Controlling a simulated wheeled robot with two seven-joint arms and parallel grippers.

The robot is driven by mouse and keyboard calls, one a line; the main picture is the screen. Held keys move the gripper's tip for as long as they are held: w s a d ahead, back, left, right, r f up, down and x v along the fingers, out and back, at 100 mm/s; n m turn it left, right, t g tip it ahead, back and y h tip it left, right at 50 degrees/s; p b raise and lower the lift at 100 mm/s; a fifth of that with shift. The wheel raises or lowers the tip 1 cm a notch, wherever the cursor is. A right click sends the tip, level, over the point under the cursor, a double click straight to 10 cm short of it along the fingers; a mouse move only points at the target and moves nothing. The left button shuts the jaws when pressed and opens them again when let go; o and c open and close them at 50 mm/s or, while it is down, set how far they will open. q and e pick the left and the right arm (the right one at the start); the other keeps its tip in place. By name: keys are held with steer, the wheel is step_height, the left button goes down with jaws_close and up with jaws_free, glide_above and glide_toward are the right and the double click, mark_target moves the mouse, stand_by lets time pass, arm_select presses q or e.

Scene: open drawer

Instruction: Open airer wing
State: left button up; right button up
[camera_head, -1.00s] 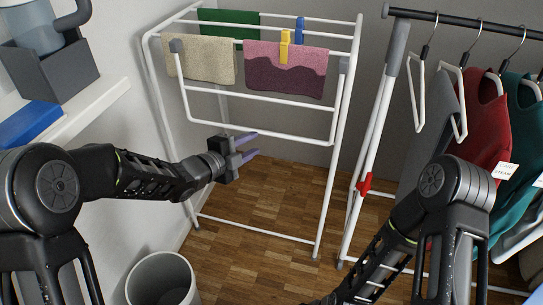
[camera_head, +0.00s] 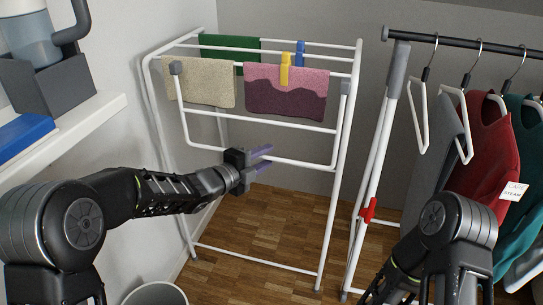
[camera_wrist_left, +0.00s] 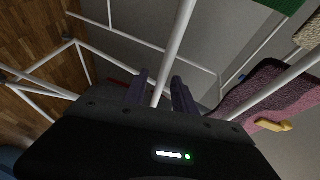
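The white airer (camera_head: 341,130) stands in the middle of the head view. Its front wing (camera_head: 184,122) is a white U-shaped frame hanging down, with its bottom bar (camera_head: 305,164) low. My left gripper (camera_head: 262,157) is at this bottom bar, left of its middle. In the left wrist view its two purple fingers (camera_wrist_left: 160,92) are apart, and a white bar (camera_wrist_left: 176,45) runs between them. I cannot tell whether the fingers touch it. My right arm shows at the lower right of the head view; its gripper is out of view.
Beige (camera_head: 205,90), green (camera_head: 232,43) and pink-purple (camera_head: 285,98) cloths hang on the airer; yellow (camera_head: 284,69) and blue (camera_head: 300,52) pegs sit there. A clothes rack (camera_head: 384,120) stands right, a shelf (camera_head: 80,118) left. A bin (camera_head: 155,292) is at the bottom.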

arm_select(q)
steer(key=shift+x, duration=1.7)
steer(key=shift+c, duration=0.3)
jaws_close()
